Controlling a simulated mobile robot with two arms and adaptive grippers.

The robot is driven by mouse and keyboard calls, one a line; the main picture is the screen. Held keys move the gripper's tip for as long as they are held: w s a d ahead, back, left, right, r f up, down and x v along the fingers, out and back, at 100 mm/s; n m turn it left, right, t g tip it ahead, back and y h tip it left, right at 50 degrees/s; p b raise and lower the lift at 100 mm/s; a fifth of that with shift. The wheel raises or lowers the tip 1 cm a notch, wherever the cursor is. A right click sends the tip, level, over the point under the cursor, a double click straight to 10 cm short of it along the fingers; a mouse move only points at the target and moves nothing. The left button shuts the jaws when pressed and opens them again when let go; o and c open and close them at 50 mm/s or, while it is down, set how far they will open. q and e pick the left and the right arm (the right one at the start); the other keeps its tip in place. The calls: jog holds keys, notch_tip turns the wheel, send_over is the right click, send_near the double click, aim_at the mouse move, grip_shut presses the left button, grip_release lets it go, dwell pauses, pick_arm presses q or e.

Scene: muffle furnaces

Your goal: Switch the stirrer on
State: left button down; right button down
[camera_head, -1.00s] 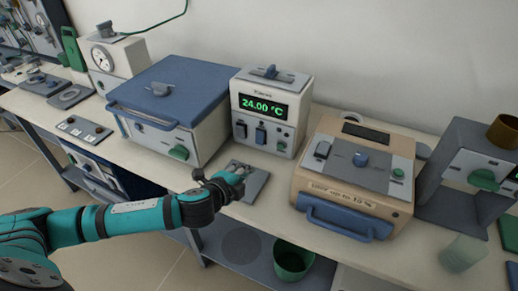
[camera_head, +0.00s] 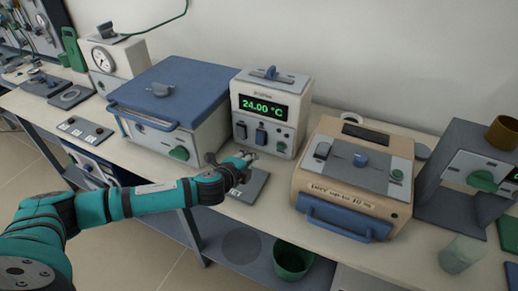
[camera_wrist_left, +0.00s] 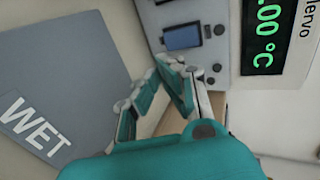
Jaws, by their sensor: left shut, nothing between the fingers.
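A white box-shaped device (camera_head: 268,85) with a green display reading 24.00 °C stands at the back of the bench. No marking that I can read says which device is the stirrer. Its front has a blue rocker switch (camera_head: 261,135) and small dark knobs; the rocker also shows in the left wrist view (camera_wrist_left: 182,36). My left gripper (camera_head: 248,157) is shut and empty, just in front of the device's lower front, above a grey plate (camera_head: 252,186). In the left wrist view its fingertips (camera_wrist_left: 158,68) point towards the panel, apparently apart from it. My right gripper is not in view.
A blue-lidded furnace (camera_head: 175,87) stands close on the left. A tan device (camera_head: 352,180) with a blue handle stands on the right. The plate carries a WET label (camera_wrist_left: 35,128). A glass beaker (camera_head: 461,253) stands at the front right.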

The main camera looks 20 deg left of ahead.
aim_at(260, 139)
pick_arm(q)
jog(key=x, duration=0.4)
jog(key=r+x, duration=0.1)
jog(key=x, duration=0.2)
jog(key=shift+w+p, duration=0.25)
jog(key=shift+p, duration=0.1)
jog(key=b, duration=0.1)
jog(key=t+b, duration=0.1)
jog(key=b, duration=0.1)
jog(key=shift+w+d+f, duration=0.1)
jog(key=shift+w+f, duration=0.1)
jog(key=shift+w, duration=0.1)
jog(key=shift+r, duration=0.15)
